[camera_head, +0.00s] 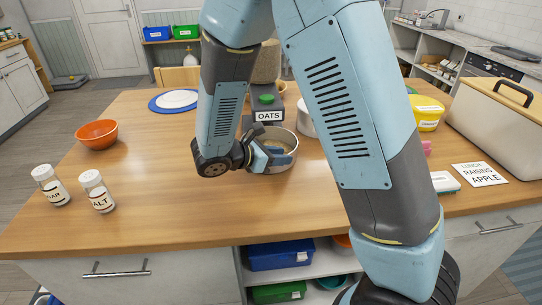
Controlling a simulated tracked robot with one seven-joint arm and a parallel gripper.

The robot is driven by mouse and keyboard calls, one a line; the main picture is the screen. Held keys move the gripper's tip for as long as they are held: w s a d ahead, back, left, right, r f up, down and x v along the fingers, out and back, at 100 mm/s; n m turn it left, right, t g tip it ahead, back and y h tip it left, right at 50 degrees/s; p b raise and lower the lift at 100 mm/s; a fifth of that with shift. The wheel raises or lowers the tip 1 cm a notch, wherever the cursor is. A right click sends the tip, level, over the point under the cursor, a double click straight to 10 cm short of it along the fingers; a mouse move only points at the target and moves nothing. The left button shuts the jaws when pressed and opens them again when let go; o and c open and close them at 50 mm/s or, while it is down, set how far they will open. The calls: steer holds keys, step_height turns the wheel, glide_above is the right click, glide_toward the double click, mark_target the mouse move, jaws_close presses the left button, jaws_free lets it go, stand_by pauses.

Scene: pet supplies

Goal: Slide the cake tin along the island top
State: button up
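The cake tin (291,158) is a round, shallow metal tin standing on the wooden island top (190,210), near the middle. My gripper (268,157) is low at the tin's left side, with its light blue fingers at the near left part of the rim. My wrist and fingers hide the tin's left side. I cannot tell whether the fingers are closed on the wall or only beside it.
The oats container (268,115) stands just behind the tin, and a white round container (305,122) is close at its right. An orange bowl (97,134), two shakers (97,191) and a blue-rimmed plate (175,100) are left. The front middle is clear.

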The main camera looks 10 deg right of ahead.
steer(key=shift+w+d+f, duration=0.1)
steer(key=shift+d+f, duration=0.05)
steer(key=shift+d, duration=0.15)
jaws_close()
stand_by(0.5)
